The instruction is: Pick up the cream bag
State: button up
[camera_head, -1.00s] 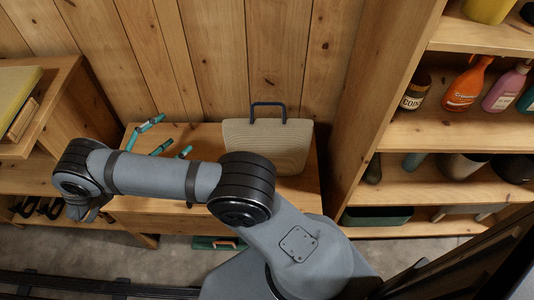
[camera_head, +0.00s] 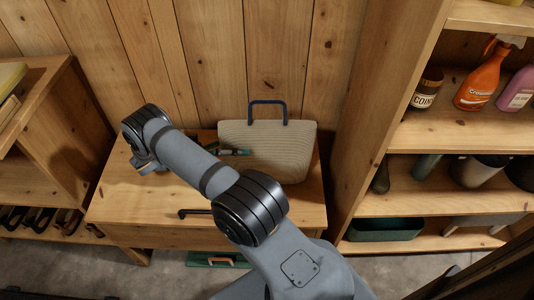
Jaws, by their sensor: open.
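The cream bag (camera_head: 275,155) stands upright on a wooden drawer bench against the plank wall. It has a woven-looking body and a dark blue loop handle (camera_head: 268,103) standing up at its top. My gripper (camera_head: 230,151) shows as dark and teal finger parts just above my forearm, over the left side of the bag in the picture. It is open and holds nothing that I can see. My forearm hides most of the gripper, so I cannot tell whether a finger touches the bag.
The wooden bench (camera_head: 115,205) has a dark drawer handle on its front. A tall shelf (camera_head: 365,100) with bottles and pots stands close to the right of the bag. A lower wooden shelf unit (camera_head: 70,95) is at left.

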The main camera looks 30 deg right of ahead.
aim_at(264, 132)
jog(key=shift+w+d+x, duration=0.1)
jog(key=shift+w+x, duration=0.05)
jog(key=shift+x, duration=1.25)
jog(key=shift+w+d+x, duration=0.1)
jog(key=shift+w+x, duration=0.1)
jog(key=shift+x, duration=1.2)
jog(key=shift+c, duration=1.1)
jog(key=c, duration=1.1)
jog(key=shift+c, duration=0.5)
jog(key=shift+c, duration=0.7)
notch_tip(264, 132, up, 10)
jog(key=p, duration=0.3)
jog(key=shift+r, duration=0.1)
